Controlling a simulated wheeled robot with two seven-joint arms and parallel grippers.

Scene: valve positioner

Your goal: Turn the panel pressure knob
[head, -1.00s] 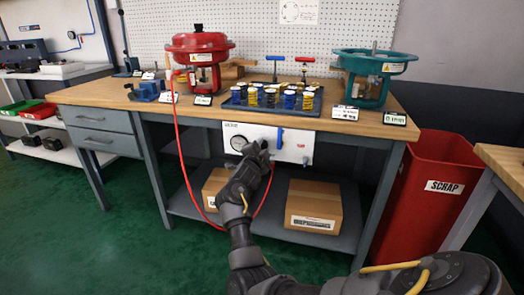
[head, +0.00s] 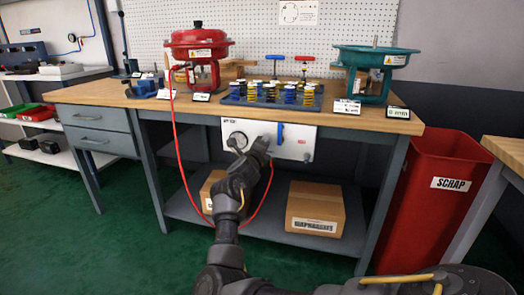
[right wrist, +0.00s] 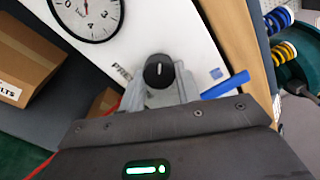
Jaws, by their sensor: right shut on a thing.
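The white pressure panel (head: 300,148) is mounted under the front of the workbench. My right gripper (head: 262,143) is at the panel, between the round gauge (head: 237,141) and the blue lever (head: 279,135), and covers the knob in the head view. In the right wrist view, the black knob (right wrist: 159,72) with a white mark sits between the fingertips of my right gripper (right wrist: 160,87), which is shut on it. The gauge (right wrist: 87,12) is partly cut off at the top there, and the blue lever (right wrist: 225,86) is right of the knob. My left gripper is not in view.
A red hose (head: 177,160) hangs from the red actuator (head: 197,50) and loops below the panel. Cardboard boxes (head: 315,207) stand on the lower shelf. A tray of springs (head: 270,99) and a teal actuator (head: 376,60) are on the bench. A red scrap bin (head: 435,200) is right.

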